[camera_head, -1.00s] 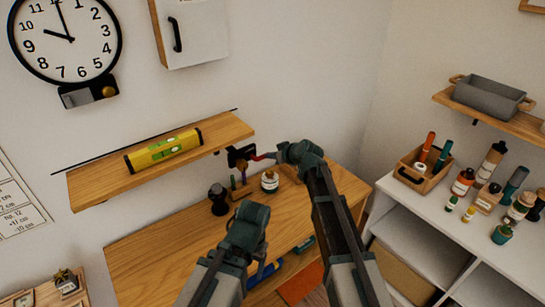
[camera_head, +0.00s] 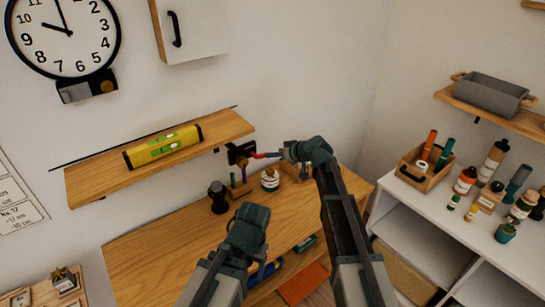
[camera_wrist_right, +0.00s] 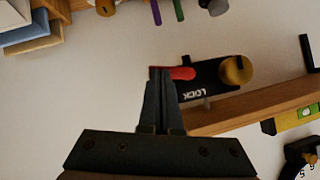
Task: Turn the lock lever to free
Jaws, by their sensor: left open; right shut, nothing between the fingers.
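The lock is a black plate (camera_head: 236,154) under the right end of the wooden shelf. In the right wrist view the plate (camera_wrist_right: 207,92) bears the word LOCK and a brass knob (camera_wrist_right: 236,70). The red lever (camera_wrist_right: 184,73) sticks out from it toward my fingers; it also shows in the head view (camera_head: 264,155). My right gripper (camera_wrist_right: 160,70) is shut and empty, its tips at the lever's free end; contact is not certain. It also shows in the head view (camera_head: 287,153). My left gripper (camera_head: 250,225) is open above the desk, away from the lock; its fingers are mostly hidden.
The shelf (camera_head: 95,183) holds a yellow spirit level (camera_head: 163,147). On the wooden desk (camera_head: 150,265) below stand a dark object (camera_head: 218,197) and a white-labelled jar (camera_head: 270,180). A white shelf unit (camera_head: 420,215) with bottles stands at right. The desk's left part is clear.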

